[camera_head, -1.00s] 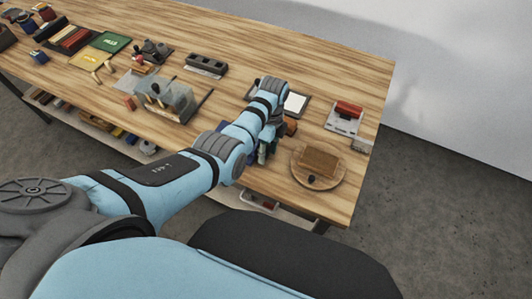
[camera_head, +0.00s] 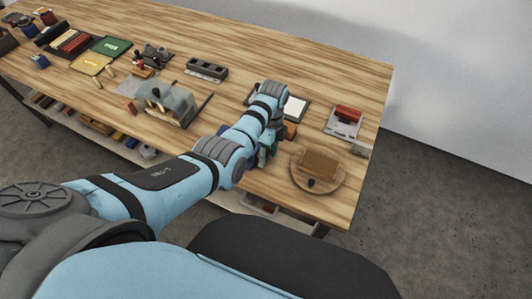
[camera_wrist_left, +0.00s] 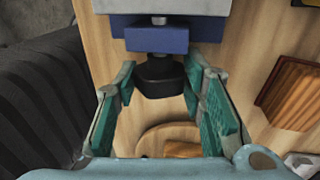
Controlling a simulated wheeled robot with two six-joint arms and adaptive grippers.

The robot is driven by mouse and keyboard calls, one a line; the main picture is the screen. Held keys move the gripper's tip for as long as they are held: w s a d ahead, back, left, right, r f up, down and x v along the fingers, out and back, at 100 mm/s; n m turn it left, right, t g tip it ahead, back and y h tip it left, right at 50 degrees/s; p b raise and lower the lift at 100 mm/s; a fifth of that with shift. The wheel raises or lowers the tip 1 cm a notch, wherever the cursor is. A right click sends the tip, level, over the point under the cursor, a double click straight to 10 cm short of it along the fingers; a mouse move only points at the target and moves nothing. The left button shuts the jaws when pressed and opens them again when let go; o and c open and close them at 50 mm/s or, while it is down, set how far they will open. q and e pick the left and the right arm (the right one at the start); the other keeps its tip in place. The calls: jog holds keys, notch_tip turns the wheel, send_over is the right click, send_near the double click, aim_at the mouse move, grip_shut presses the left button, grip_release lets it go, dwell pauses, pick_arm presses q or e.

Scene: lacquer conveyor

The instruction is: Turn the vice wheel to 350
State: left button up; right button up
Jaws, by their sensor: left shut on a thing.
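The vice shows in the left wrist view as a blue block (camera_wrist_left: 155,36) below a pale grey part (camera_wrist_left: 165,7). A black wheel (camera_wrist_left: 160,76) sits at its near end, on a short metal shaft. My left gripper (camera_wrist_left: 160,88) has its green-padded fingers on either side of the wheel and is shut on it. In the head view, the left gripper (camera_head: 265,156) is at the front edge of the table, and my own arm hides most of the vice and the wheel. No scale or number is readable. My right gripper is not in view.
A round wooden board (camera_head: 335,186) with a brown block lies right of the gripper. A red-topped stand (camera_head: 346,116) is farther right. A grey fixture (camera_head: 168,101) and a dark holed block (camera_head: 207,69) stand to the left.

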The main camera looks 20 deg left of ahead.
pick_arm(q)
jog(key=shift+w+r, duration=0.2)
jog(key=shift+w, duration=0.05)
jog(key=o, duration=1.1)
jog(key=shift+o, duration=0.2)
jog(key=shift+s+f, duration=0.1)
jog(key=r, duration=0.3)
jog(key=w+r, duration=0.1)
jog(key=r, duration=0.3)
jog(key=shift+w+d+r, duration=0.1)
jog(key=shift+w+r, duration=0.1)
